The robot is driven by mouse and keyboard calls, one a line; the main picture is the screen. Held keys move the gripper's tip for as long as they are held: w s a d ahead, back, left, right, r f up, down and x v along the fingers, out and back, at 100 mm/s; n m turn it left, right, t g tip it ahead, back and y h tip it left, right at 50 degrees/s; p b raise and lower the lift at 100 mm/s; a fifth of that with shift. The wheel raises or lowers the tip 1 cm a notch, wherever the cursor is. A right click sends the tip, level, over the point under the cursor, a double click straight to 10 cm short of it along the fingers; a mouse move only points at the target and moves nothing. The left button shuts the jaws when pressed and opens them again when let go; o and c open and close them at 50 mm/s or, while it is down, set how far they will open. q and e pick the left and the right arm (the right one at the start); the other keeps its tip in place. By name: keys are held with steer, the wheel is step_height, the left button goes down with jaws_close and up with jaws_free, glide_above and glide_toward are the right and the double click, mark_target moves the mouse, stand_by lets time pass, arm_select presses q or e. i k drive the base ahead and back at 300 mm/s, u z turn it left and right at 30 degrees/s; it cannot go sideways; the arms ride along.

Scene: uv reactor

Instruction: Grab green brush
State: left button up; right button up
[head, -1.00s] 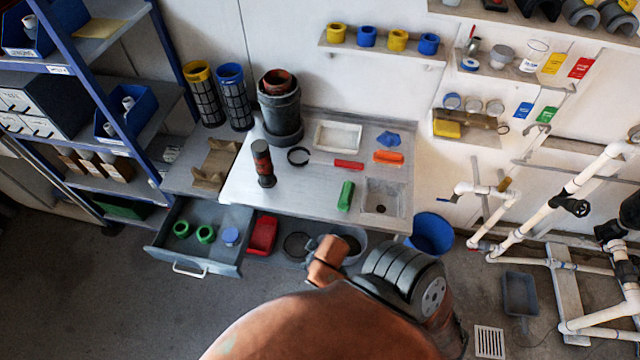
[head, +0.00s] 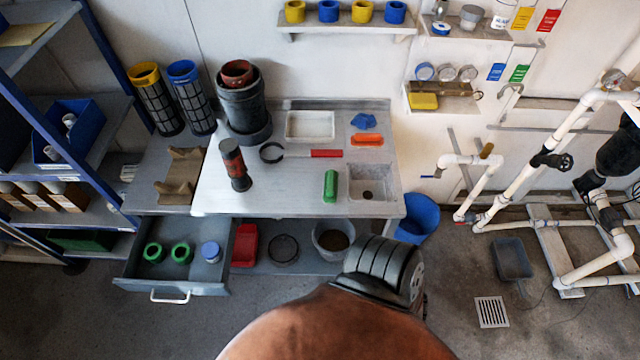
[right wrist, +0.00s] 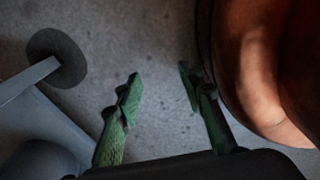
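A green block-shaped object (head: 330,186), which looks like the green brush, lies on the metal workbench (head: 285,200), just left of the sink. No gripper shows in the head view; only part of my own body fills the bottom. In the right wrist view my right gripper (right wrist: 160,95) has its two green-padded fingers spread apart with only grey floor between them. It is open and empty. My left gripper is not in view.
On the bench are a dark cylinder with red bands (head: 235,164), a red-handled ring tool (head: 326,153), an orange brush-like piece (head: 367,140), a blue piece (head: 364,121) and a white tray (head: 310,126). The sink (head: 372,181) is at right. An open drawer (head: 180,275) juts out below left.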

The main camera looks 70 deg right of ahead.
mark_target(331, 181)
steer(key=i, duration=0.4)
steer(key=z, duration=2.55)
